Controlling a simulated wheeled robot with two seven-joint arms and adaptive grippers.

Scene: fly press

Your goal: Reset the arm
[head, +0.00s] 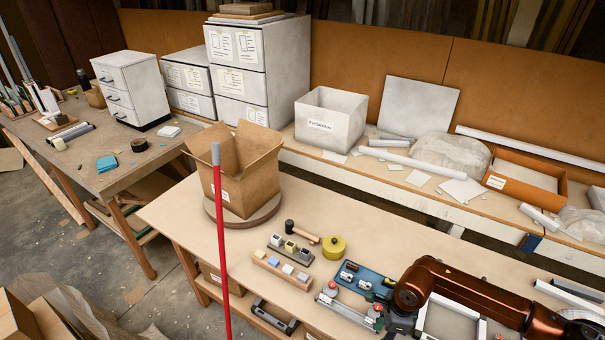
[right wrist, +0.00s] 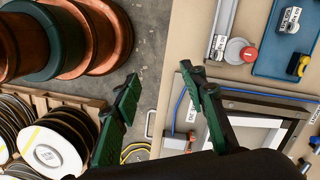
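My right arm, copper coloured, comes in from the right edge of the head view and bends down over the front of the workbench (head: 180,215). Its gripper is only partly visible at the bottom of that view, behind the forearm end. In the right wrist view the two green fingers of my right gripper (right wrist: 165,100) stand wide apart with nothing between them. They are above the bench's edge, with floor below the left finger and a light framed panel (right wrist: 255,132) below the right one. My left arm and gripper are not in view.
A cardboard box (head: 248,178) stands on a round turntable (head: 268,214). A red pole (head: 220,230) rises in front of the bench. Reels (right wrist: 50,150) stand beside it.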

